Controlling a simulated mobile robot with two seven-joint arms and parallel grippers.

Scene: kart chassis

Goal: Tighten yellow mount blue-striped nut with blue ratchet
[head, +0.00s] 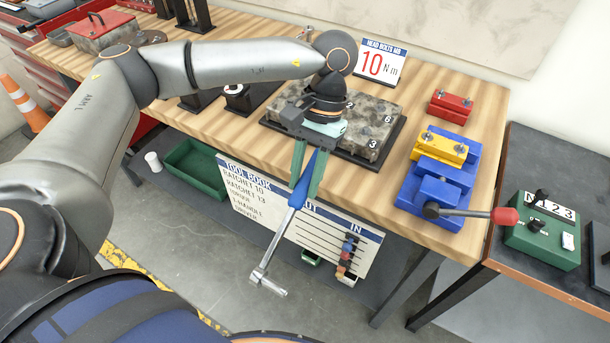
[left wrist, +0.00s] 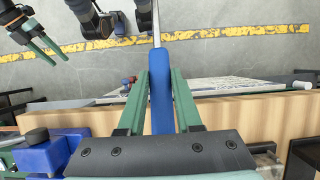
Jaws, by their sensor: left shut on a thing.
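The blue ratchet (head: 299,197) hangs from my left gripper (head: 306,182), its silver shaft and head pointing down in front of the bench. My left gripper is shut on its blue handle, which also shows between the green fingers in the left wrist view (left wrist: 160,85). The yellow mount (head: 440,150) sits on the blue vise (head: 420,199), right of my gripper and apart from it. Two small metal nuts or studs stand on the mount; I cannot make out a blue stripe. My right gripper (left wrist: 44,42) shows in the left wrist view, fingers apart and empty.
A red block (head: 451,106) stands behind the yellow mount. The vise handle (head: 475,212) sticks out right toward a green box (head: 543,240) on a dark table. A stone-like block (head: 365,130) lies behind my left gripper. A tool board (head: 300,226) hangs along the bench front.

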